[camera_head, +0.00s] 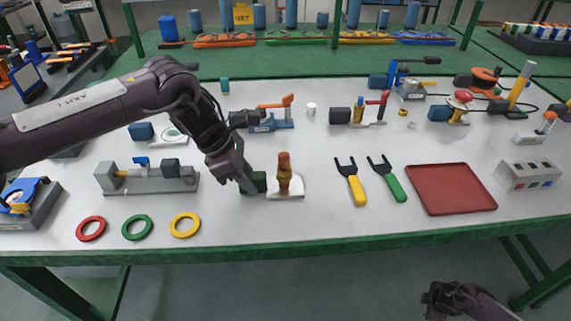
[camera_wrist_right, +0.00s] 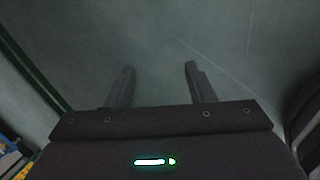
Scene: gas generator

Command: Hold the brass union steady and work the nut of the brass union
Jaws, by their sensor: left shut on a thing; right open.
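The brass union (camera_head: 284,178) stands upright on a small white base (camera_head: 292,193) near the front middle of the table, with an orange-brown upper part. A dark green block (camera_head: 259,182) sits at its left side. My left gripper (camera_head: 247,184) reaches down from the upper left and is shut on this green block; its fingertips are partly hidden. Which part of the union is the nut is too small to tell. My right gripper (camera_wrist_right: 159,84) is open and empty, over the floor. In the head view it is low at the right, off the table's front edge.
Two fork-shaped tools, yellow (camera_head: 350,181) and green (camera_head: 387,178), lie right of the union. A red tray (camera_head: 450,188) lies farther right. Red, green and yellow rings (camera_head: 185,225) and a grey fixture (camera_head: 147,180) lie to the left. Several fittings stand behind.

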